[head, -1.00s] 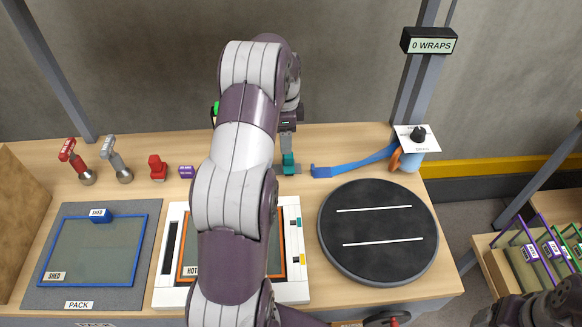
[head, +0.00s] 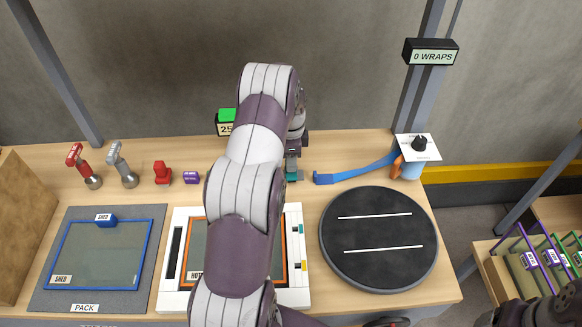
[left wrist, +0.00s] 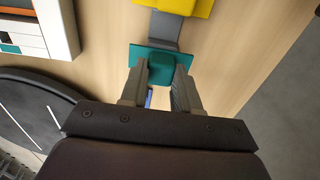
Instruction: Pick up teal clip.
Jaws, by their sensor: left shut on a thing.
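The teal clip (head: 293,177) is at the back of the table, left of the blue wand-like strip; my arm partly hides it. In the left wrist view the teal clip (left wrist: 160,58) has a wide plate and a raised block, with a grey strip running from it to a yellow piece. My left gripper (head: 294,168) is over it from above. In the left wrist view the fingers of my left gripper (left wrist: 161,76) are shut on the clip's raised block.
The blue strip (head: 350,170) and a round black turntable (head: 378,260) lie to the right. A white framed hot plate (head: 179,290) is partly behind my arm. Small red (head: 162,172) and purple (head: 191,177) pieces stand to the left. A grey pack mat (head: 150,235) is at far left.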

